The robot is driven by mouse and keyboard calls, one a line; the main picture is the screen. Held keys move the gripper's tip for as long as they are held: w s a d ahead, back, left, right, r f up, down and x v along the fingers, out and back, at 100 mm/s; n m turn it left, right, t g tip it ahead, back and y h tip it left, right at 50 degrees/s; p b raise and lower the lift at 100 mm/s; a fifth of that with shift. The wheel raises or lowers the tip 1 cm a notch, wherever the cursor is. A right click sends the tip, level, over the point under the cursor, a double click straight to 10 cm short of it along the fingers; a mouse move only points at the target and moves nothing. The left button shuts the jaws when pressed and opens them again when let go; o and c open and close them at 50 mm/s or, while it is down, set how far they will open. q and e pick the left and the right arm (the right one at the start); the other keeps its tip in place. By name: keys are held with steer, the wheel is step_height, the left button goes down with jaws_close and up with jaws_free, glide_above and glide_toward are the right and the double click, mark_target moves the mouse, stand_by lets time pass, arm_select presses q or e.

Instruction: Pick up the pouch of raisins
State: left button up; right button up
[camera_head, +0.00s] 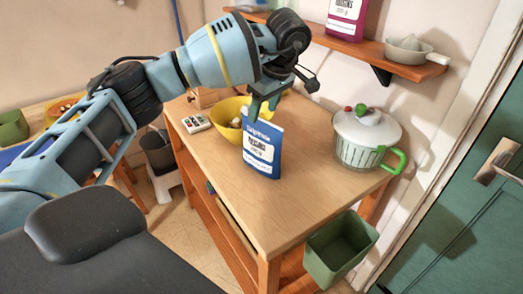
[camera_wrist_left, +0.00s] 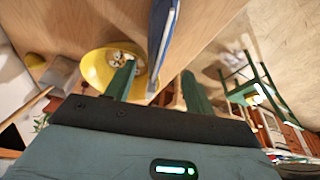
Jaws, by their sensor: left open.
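A blue and white pouch (camera_head: 262,150) stands upright on the wooden table; its small label print is hard to read. A magenta and white pouch (camera_head: 346,16) stands on the wall shelf, cut off by the frame's top. My left gripper (camera_head: 264,104) is open at the top of the blue pouch, pointing down. In the left wrist view, the blue pouch (camera_wrist_left: 167,38) shows edge-on between the spread green fingers (camera_wrist_left: 158,86), with a gap on each side. Whether a finger touches it I cannot tell. My right gripper is not in view.
A yellow bowl (camera_head: 228,118) stands close behind the blue pouch, left of it. A white pot with a green handle (camera_head: 366,138) stands at the table's right. A green bin (camera_head: 340,248) is at the table's right edge. The table front (camera_head: 285,205) is clear.

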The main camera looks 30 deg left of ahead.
mark_target(260, 124)
arm_select(q)
steer(key=shift+a+f, duration=0.15)
steer(key=shift+f, duration=0.35)
steer(key=shift+w+f, duration=0.2)
steer(key=shift+f, duration=0.05)
steer(key=shift+a+f, duration=0.15)
steer(key=shift+f, duration=0.1)
steer(key=x, duration=0.4)
steer(key=shift+w+a+f+p, duration=0.1)
steer(key=shift+f+p, duration=0.1)
steer(key=shift+p, duration=0.1)
jaws_close()
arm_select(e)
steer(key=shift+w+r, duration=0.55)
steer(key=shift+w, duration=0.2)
